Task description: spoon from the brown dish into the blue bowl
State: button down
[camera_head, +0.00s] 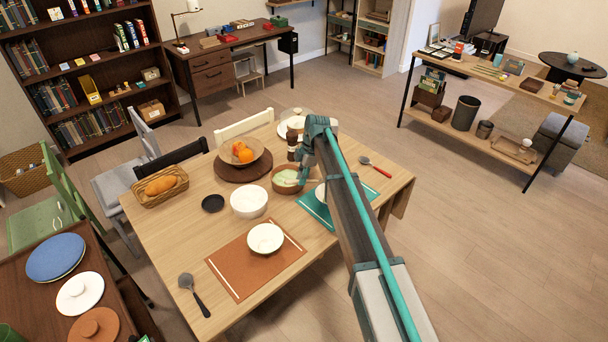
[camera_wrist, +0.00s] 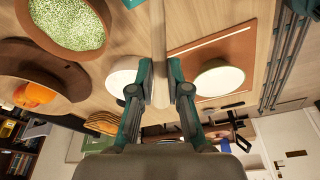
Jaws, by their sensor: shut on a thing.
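My gripper (camera_wrist: 160,72) is shut on a pale wooden handle (camera_wrist: 160,30), which looks like the spoon's; the spoon's far end is not clear. The brown dish (camera_head: 287,188) stands on the table, holding pale green food. My gripper is beside the dish at its right in the head view, mostly hidden by my wrist. The wrist view shows the dish (camera_wrist: 37,37) at upper left with green grains in it. No bowl looks clearly blue; a pale bowl (camera_head: 320,191) on a teal mat (camera_head: 313,207) is partly hidden by my arm.
A white bowl (camera_head: 249,202) and another bowl (camera_head: 266,238) on an orange-brown mat (camera_head: 232,267) stand nearer. A fruit bowl (camera_head: 260,155), bread basket (camera_head: 177,191) and dark bottle (camera_head: 292,146) stand around the dish.

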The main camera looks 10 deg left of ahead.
jog(key=shift+s+f+t+y+b, duration=0.3)
jog(key=shift+f+t+y+b, duration=0.45)
jog(key=shift+b, duration=0.8)
jog(key=t+y+b, duration=0.1)
jog(key=t+b, duration=0.2)
jog(key=b, duration=0.3)
jog(key=f+m+t+y+b, duration=0.1)
jog(key=t+b, duration=0.3)
jog(key=b, duration=0.3)
jog(key=s+f+t+y+b, duration=0.1)
jog(key=t+y+b, duration=0.1)
jog(key=t+b, duration=0.2)
jog(key=shift+d+m+b, duration=0.25)
jog(key=shift+m+b, duration=0.15)
jog(key=shift+b, duration=0.85)
jog(key=shift+s+f+t+b, duration=0.1)
jog(key=shift+t+b, duration=0.35)
jog(key=shift+b, duration=0.25)
